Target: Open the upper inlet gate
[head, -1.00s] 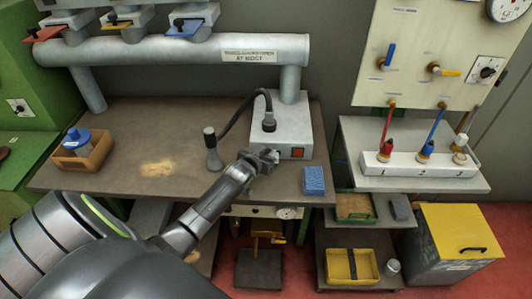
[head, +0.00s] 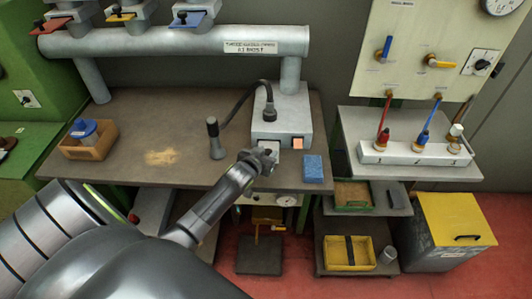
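Three slide gates with black knobs sit on ducts above the grey pipe (head: 180,45) at the top left: a red gate (head: 50,27), a yellow gate (head: 121,17) and a blue gate (head: 187,19). The top of this row is cut off by the picture edge. I cannot tell which gate is the upper inlet one. My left gripper (head: 268,156) is over the bench, by the front of the grey box (head: 280,118) and its orange switch (head: 297,144), well away from the gates. Its fingers are too small to read. My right gripper is not in view.
A panel with blue and yellow levers (head: 440,62) stands at the right, above a numbered white rack (head: 410,153). The left bench is mostly clear.

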